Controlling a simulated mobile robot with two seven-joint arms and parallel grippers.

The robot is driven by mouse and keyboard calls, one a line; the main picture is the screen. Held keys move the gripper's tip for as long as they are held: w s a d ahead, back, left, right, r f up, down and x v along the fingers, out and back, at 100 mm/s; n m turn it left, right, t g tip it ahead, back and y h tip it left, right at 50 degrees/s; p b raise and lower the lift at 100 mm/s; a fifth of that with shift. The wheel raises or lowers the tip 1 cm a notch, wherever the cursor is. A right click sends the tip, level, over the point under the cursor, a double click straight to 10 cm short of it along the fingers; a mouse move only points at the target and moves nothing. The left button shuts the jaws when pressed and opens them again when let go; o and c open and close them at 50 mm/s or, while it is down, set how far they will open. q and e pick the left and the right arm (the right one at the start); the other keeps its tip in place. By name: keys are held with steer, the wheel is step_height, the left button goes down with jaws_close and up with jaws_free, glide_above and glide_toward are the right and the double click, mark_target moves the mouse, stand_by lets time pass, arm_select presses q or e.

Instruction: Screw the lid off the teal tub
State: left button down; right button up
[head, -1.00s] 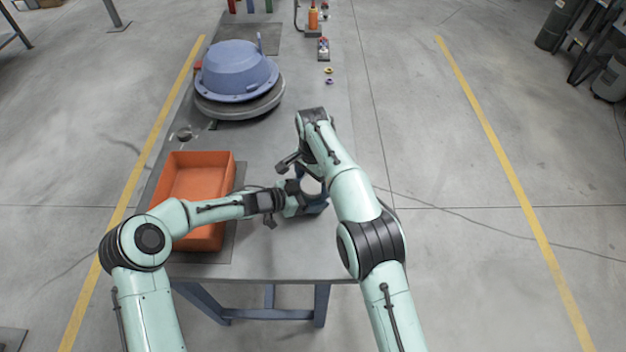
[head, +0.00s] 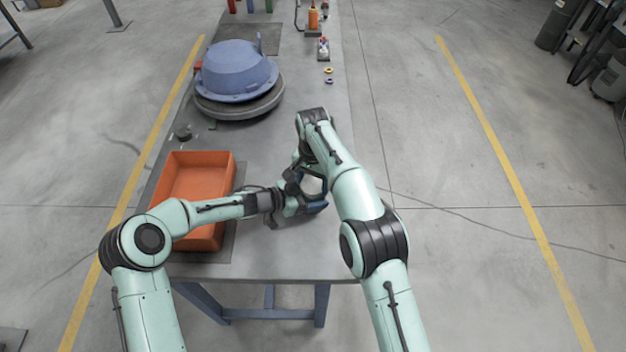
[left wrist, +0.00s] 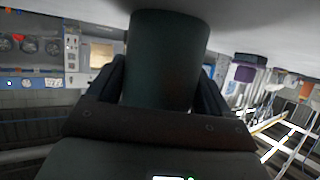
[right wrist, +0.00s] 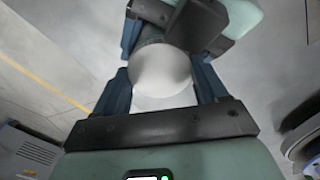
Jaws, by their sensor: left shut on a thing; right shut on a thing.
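The teal tub is a dark teal cylinder (left wrist: 168,55) between the fingers of my left gripper (left wrist: 163,88) in the left wrist view. My left gripper is shut on its side. The white round lid (right wrist: 161,76) sits between the blue fingers of my right gripper (right wrist: 160,88), which is shut on it. In the right wrist view the tub (right wrist: 150,36) shows just beyond the lid; I cannot tell whether there is a gap. In the head view the white lid (head: 312,185) shows between both hands, and the tub is mostly hidden.
An orange bin (head: 196,157) stands on the left of the grey table (head: 270,262). A blue domed hood (head: 237,69) rests on a round base farther back. Small coloured parts and an orange bottle (head: 313,18) stand at the far end.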

steer(key=o, duration=1.2)
steer(key=shift+c, duration=0.2)
steer(key=shift+r, duration=0.1)
steer(key=shift+r, duration=2.2)
arm_select(q)
jaws_free()
